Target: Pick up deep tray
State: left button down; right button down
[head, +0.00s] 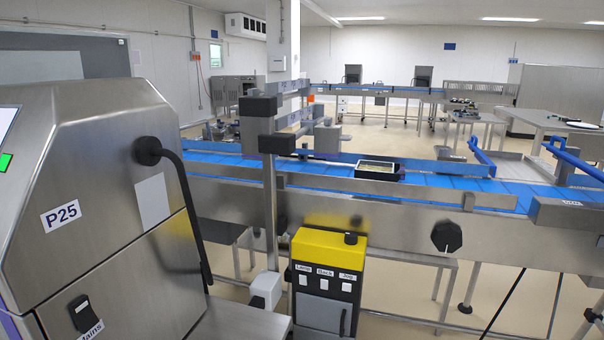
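A dark, open rectangular tray (378,171) with a pale green inside sits on the blue conveyor belt (425,180), right of the middle of the view. It looks like the deep tray, but its depth is hard to tell from here. It lies level and nothing touches it from above. Neither of my grippers shows in the head view.
A steel machine marked P25 (95,210) fills the left. A yellow-topped control box (328,250) stands in front of the conveyor, beside a grey post (268,180). A steel guide rail (400,190) runs along the belt's near side. Blue rails (575,160) are at right.

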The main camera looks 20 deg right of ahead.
aim_at(383, 171)
jog(key=k+l+z, duration=0.1)
jog(key=z, duration=0.6)
jog(key=j+z, duration=0.2)
jog(key=z, duration=0.3)
jog(key=i+l+z, duration=0.15)
jog(key=i+l, duration=0.2)
jog(key=i+l+z, duration=0.2)
jog(key=i, duration=0.25)
